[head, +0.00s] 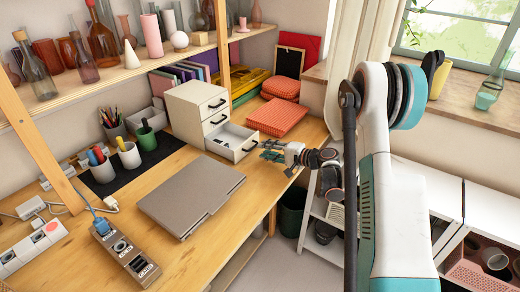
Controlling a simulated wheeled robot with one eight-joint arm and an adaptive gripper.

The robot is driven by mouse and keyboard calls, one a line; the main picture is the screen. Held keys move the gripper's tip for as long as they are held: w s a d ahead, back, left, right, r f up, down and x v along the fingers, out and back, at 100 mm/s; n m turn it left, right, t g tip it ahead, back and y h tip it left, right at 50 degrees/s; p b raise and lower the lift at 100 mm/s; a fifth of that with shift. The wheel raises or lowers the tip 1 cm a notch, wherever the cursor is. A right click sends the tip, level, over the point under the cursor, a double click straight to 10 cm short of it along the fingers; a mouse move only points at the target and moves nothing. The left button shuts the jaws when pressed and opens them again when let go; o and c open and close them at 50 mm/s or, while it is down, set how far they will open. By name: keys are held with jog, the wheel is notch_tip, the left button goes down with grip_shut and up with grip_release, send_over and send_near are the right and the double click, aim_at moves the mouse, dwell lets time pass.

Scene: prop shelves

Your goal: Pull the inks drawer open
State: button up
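A small cream cabinet with three stacked drawers (185,112) stands on the wooden desk. The top drawer (209,106) and the middle drawer (210,122) look closed, each with a dark handle. The bottom drawer (228,139) is pulled out toward the front right, and a few small items show inside. No label is readable, so I cannot tell which one is the inks drawer. My gripper (267,151) is just right of the bottom drawer's front, close to its dark handle (250,147). Contact with the handle and the spread of the fingers are too small to tell.
A flat grey closed case (191,196) lies on the desk in front of the cabinet. Red checked boxes (277,117) stand behind my gripper. Pen cups (129,155) are left on a dark mat. The desk's right edge runs below my gripper.

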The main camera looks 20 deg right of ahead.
jog(key=v, duration=0.7)
jog(key=shift+s+d, duration=0.15)
jog(key=shift+s, duration=0.1)
jog(key=shift+r, duration=0.1)
jog(key=s+a+r+n+g+h, duration=0.1)
jog(key=s+a+r+n+g, duration=0.25)
jog(key=a+r, duration=0.8)
jog(key=s+a+r+n+g+h, duration=0.25)
jog(key=s+a+r+n, duration=0.25)
jog(key=s+a+r, duration=0.35)
jog(key=s+d+f+n+h, duration=0.1)
jog(key=s+d+f+h, duration=0.1)
jog(key=s, duration=0.8)
jog(key=s+d+f+n+h, duration=0.1)
jog(key=s+d+f+h, duration=0.1)
jog(key=s, duration=0.8)
jog(key=shift+s+d+f+t+h, duration=0.3)
jog(key=shift+d+f+t+h, duration=0.15)
jog(key=shift+h, duration=0.3)
